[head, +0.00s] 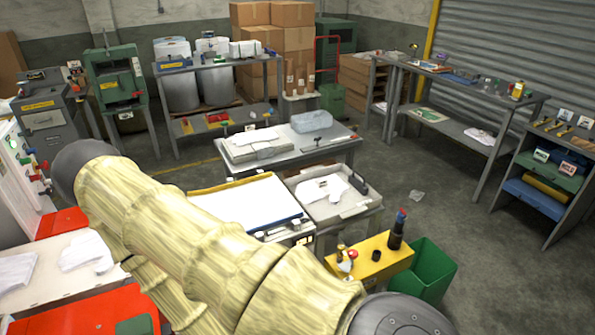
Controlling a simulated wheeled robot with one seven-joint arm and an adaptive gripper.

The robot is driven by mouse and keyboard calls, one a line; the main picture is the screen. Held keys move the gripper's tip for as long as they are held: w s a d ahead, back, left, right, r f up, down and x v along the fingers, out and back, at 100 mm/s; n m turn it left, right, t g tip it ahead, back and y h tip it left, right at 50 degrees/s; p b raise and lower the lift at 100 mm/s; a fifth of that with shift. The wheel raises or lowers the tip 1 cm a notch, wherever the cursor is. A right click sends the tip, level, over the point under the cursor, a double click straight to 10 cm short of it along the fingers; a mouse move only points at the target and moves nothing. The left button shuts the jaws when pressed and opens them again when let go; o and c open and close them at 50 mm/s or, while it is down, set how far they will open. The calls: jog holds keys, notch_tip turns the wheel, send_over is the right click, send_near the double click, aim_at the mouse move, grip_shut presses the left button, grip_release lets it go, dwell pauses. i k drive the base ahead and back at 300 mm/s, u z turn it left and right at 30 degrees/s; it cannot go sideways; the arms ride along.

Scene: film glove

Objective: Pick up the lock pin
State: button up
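I cannot pick out the lock pin for certain in the head view. Small red, green and blue knobs or parts (34,170) sit on the white upright panel (17,190) at the far left, too small to identify. A yellow box (372,262) at the lower right carries small parts and a dark bottle with a red and blue top (397,231). My arm, in a pale yellow ribbed cover, crosses the foreground from lower right to upper left and hides part of the left area. My gripper is not in view.
A white-topped table with blue edge (245,203) and a grey tray (335,205) lie beyond my arm. A green bin (430,270) stands at right. A red-edged table with white gloves (85,250) is at left. Benches line the walls; the right-hand floor is mostly clear.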

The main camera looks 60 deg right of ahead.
aim_at(341, 247)
jog(key=z, duration=2.35)
jog(key=k, duration=1.05)
jog(key=u, duration=0.95)
jog(key=i, duration=1.75)
jog(key=z, duration=1.15)
jog(key=i, duration=0.3)
jog(key=z, duration=0.4)
